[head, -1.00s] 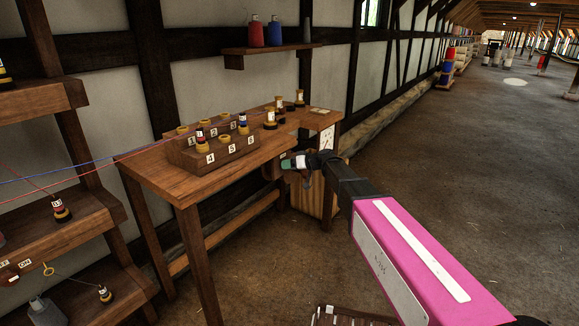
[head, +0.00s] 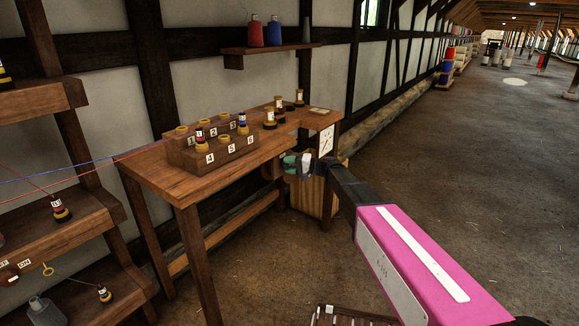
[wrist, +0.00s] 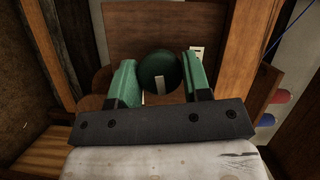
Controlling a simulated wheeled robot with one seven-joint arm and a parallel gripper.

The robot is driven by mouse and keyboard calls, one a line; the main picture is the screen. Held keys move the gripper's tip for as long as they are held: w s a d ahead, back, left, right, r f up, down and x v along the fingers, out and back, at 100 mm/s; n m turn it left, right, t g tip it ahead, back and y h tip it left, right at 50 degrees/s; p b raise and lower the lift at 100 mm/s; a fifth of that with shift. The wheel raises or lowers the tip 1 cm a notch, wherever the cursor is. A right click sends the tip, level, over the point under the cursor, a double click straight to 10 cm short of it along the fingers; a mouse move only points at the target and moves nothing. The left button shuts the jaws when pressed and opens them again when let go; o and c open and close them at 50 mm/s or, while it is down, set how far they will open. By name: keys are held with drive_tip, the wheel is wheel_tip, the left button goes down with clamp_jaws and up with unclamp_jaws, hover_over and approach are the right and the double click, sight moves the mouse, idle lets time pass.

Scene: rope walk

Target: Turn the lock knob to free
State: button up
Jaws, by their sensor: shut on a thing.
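The lock knob (wrist: 157,66) is a round dark green knob with a white mark on its face, seen in the wrist view against a brown wooden panel (wrist: 120,30). My gripper (wrist: 159,74) has its two green fingers on either side of the knob and is shut on it. The white mark stands near upright in the wrist view. A small pale label (wrist: 196,52) shows partly behind the right finger. In the head view my gripper (head: 290,163) is at the right end of the wooden bench (head: 160,178), and the knob cannot be made out there.
A stepped wooden block (head: 225,157) with numbered places and several bobbins stands on the bench. A white card (head: 326,140) hangs at its right end. Red and blue lines (head: 90,168) run in from the left. Open floor (head: 480,170) lies to the right.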

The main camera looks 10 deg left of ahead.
drive_tip(key=m+y, duration=0.2)
drive_tip(key=m, duration=0.3)
drive_tip(key=shift+f+m, duration=0.15)
drive_tip(key=shift+m, duration=0.15)
idle(0.4)
drive_tip(key=o, duration=0.9)
drive_tip(key=shift+d, duration=0.1)
drive_tip(key=d, duration=0.3)
drive_tip(key=d+f, duration=0.1)
drive_tip(key=d, duration=0.6)
drive_tip(key=shift+s+d+f, duration=0.15)
drive_tip(key=shift+d+f, duration=0.1)
